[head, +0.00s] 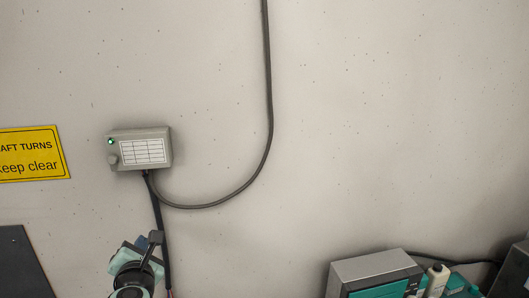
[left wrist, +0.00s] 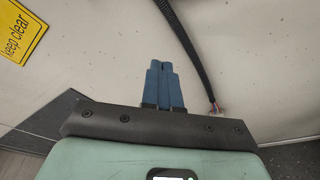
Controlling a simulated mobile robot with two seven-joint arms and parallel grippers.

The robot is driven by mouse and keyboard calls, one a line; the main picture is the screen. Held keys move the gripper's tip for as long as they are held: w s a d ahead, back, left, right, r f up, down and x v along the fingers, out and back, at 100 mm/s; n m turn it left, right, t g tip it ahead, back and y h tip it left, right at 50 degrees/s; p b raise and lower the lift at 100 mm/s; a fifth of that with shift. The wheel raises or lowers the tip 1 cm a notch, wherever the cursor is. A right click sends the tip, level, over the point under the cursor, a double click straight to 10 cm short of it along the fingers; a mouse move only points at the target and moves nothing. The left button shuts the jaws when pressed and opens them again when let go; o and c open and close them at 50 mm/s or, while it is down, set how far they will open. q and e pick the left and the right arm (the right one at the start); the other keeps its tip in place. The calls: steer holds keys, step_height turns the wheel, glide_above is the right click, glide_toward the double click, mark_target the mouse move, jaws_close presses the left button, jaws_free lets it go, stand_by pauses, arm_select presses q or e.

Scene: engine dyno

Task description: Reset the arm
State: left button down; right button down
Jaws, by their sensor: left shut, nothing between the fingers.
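My left gripper (head: 141,242) is low in the head view, left of centre, partly hidden behind my own arm links. In the left wrist view its two blue fingers (left wrist: 161,66) are together, with nothing between them. They point toward the pale wall and hold no object. A black sleeved cable (left wrist: 186,40) runs just right of the fingers, apart from them in the picture, and ends in loose coloured wires (left wrist: 215,107). My right gripper is in neither view.
A grey wall box (head: 140,149) with a green light has a grey cable (head: 268,100) looping upward. A yellow warning sign (head: 33,154) is at the left. A grey and teal instrument (head: 372,270) and bottles (head: 437,280) stand at lower right. The middle wall is bare.

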arm_select(q)
step_height(320, 180, down, 14)
steer(key=w+d+m+g+h+p, duration=0.1)
steer(key=w+d+m+g+h, duration=0.1)
steer(key=m, duration=0.4)
steer(key=s+d+f+m+g+h+p, duration=0.1)
steer(key=s+d+f+m+g, duration=0.15)
steer(key=f, duration=0.55)
steer(key=s+d+f+m+g+h+p, duration=0.1)
steer(key=s+f+m, duration=0.25)
steer(key=f, duration=0.45)
steer(key=s+d+f+m+g+h+p, duration=0.15)
steer(key=f+m, duration=0.25)
steer(key=f, duration=0.4)
steer(key=s+d+f+m+g+h, duration=0.1)
steer(key=s+d+f+m+g, duration=0.2)
steer(key=s, duration=0.7)
steer(key=s+d+f+m+g+h+p, duration=0.1)
steer(key=s+d+f+m+g+h, duration=0.1)
steer(key=s+f, duration=0.5)
steer(key=s+d+f+m+g+h+p, duration=0.1)
steer(key=s+d+f+m+g, duration=0.2)
steer(key=s, duration=1.1)
steer(key=d+f+m, duration=0.1)
steer(key=m, duration=0.2)
steer(key=shift+d+f+g, duration=0.3)
steer(key=shift+f+g, duration=0.1)
